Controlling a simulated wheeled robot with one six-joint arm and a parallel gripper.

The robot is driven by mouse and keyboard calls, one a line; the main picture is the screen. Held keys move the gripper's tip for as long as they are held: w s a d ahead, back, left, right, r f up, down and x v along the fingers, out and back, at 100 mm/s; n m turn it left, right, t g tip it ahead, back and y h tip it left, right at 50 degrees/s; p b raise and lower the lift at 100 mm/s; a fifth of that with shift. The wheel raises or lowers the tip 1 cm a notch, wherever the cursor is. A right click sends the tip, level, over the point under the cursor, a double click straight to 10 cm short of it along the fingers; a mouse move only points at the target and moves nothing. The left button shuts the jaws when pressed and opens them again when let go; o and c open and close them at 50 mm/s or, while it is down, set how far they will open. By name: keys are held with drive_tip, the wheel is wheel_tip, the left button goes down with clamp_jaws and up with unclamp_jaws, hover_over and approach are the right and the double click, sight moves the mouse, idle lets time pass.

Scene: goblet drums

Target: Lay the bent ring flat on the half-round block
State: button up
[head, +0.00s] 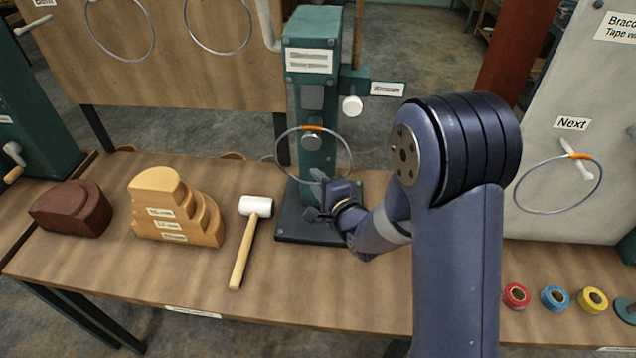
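A thin metal ring (277,161) with orange tape at its top stands upright in front of the green machine (318,100), around its round knobs. I cannot tell what holds it or how it is bent. My gripper (314,197) is at the ring's lower edge, pointing left, its fingers apart; I cannot tell whether it touches the ring. A dark brown half-round block (70,212) lies at the table's left. Right of it is a stepped block of pale half-rounds (175,212) with labels.
A white-headed mallet (245,240) lies between the pale block and the machine's base. Another taped ring (517,190) hangs on a peg under a "Next" sign (571,123). Tape rolls (555,298) lie at right. Two rings (250,35) hang on the back board.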

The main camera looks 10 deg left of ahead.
drive_tip(key=b+v, duration=0.2)
drive_tip(key=v, duration=0.8)
drive_tip(key=shift+s+d, duration=0.2)
drive_tip(key=r+p+x, duration=0.1)
drive_tip(key=p+x, duration=0.2)
drive_tip(key=x, duration=0.7)
drive_tip(key=shift+w+a+p, duration=0.2)
drive_tip(key=shift+a+p, duration=0.05)
drive_tip(key=shift+p, duration=0.1)
